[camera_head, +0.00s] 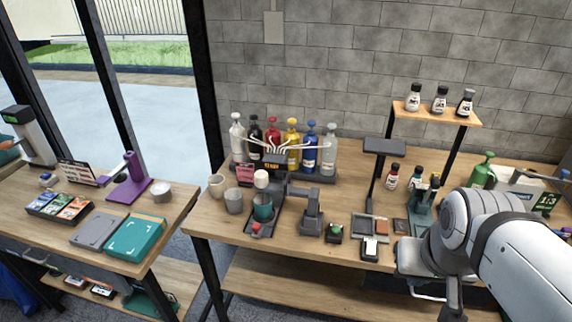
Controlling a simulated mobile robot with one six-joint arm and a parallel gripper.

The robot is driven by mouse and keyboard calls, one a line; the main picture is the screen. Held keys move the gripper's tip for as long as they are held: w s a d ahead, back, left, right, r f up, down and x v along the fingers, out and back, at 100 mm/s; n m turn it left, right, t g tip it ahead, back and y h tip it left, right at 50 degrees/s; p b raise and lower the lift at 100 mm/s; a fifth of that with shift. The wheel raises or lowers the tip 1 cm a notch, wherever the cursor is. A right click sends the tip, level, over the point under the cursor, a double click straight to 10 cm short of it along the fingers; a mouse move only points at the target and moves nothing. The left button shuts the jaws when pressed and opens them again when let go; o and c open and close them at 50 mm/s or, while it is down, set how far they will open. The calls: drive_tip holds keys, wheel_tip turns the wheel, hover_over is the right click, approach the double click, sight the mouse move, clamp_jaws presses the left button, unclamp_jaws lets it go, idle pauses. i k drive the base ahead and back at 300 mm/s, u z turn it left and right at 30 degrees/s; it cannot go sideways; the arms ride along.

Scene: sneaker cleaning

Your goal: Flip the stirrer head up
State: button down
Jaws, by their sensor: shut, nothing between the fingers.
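What looks like the stirrer stands on the middle table. A cream rounded part (261,179), likely its head, sits above a teal cup (263,208) on a dark base (262,222) with a red knob (256,229). A grey upright block (311,214) with an arm reaching left stands just right of it. I cannot tell how these parts join or how the head is tilted. My gripper (453,301) is at the lower right, by the table's front edge, pointing down. It is shut and empty, far to the right of the stirrer and touching nothing I can see.
Several coloured bottles (291,146) stand in a rack behind the stirrer. A left table (169,214) holds boxes.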

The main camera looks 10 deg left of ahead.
sight(261, 176)
drive_tip(key=u, duration=0.5)
drive_tip(key=i, duration=1)
drive_tip(key=u, duration=0.1)
